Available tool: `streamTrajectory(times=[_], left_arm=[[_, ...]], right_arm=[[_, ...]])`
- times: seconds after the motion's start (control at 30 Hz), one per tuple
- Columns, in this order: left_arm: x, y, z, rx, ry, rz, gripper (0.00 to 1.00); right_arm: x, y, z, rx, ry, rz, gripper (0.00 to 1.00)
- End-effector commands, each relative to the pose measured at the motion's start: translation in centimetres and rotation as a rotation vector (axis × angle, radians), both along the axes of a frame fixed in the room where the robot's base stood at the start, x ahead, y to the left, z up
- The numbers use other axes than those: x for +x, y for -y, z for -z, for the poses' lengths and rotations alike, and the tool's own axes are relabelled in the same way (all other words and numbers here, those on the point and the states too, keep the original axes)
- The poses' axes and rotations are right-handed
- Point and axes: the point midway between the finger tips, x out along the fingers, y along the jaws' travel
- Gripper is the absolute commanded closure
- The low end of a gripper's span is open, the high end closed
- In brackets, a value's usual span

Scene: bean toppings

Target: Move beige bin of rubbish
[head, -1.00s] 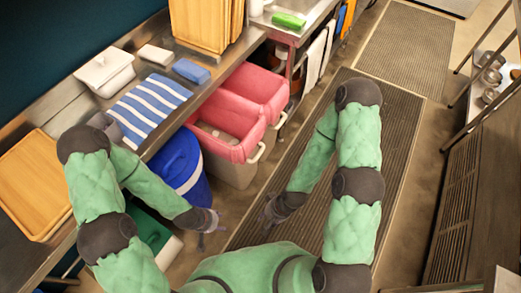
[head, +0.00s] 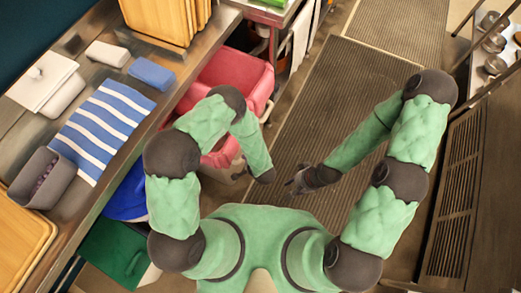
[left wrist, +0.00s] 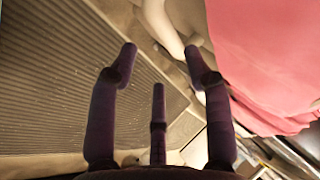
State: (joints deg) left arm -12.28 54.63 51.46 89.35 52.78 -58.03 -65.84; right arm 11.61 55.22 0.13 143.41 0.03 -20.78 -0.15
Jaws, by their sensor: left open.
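Beige bins with pink-red liners stand under the counter edge in the head view. The nearer beige bin (head: 228,172) is largely hidden by my left arm; the liner of the farther bin (head: 240,68) shows behind it. In the left wrist view, a pink liner (left wrist: 265,50) fills the upper right, with a pale beige handle-like part (left wrist: 163,25) beside it. My left gripper (left wrist: 160,52) is open, its fingers spread and empty close to that pale part. In the head view its fingers are hidden beyond the wrist. My right gripper (head: 297,184) is over the floor mat; its finger opening is unclear.
A blue bin (head: 125,200) and a green bin (head: 112,252) stand under the counter. The counter holds a striped towel (head: 103,125), a grey container (head: 42,178) and wooden boards (head: 160,18). The ribbed floor mat (head: 350,100) is clear. A shelf rack stands right.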

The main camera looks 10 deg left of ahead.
Motion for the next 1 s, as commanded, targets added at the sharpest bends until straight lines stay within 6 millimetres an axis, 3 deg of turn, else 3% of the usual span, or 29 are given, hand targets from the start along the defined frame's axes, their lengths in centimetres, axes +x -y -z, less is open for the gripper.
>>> streamTrajectory(times=[0.53, 1.0], left_arm=[[0.2, -0.3, 0.6, 0.019, 0.0, 0.005, 0.5], [3.7, -2.7, 6.6, 0.018, 0.001, 0.003, 0.5]], right_arm=[[0.0, 0.0, 0.4, 0.0, -0.001, 0.0, 0.6], [0.0, 0.0, 4.0, 0.0, -0.001, 0.0, 0.6]])
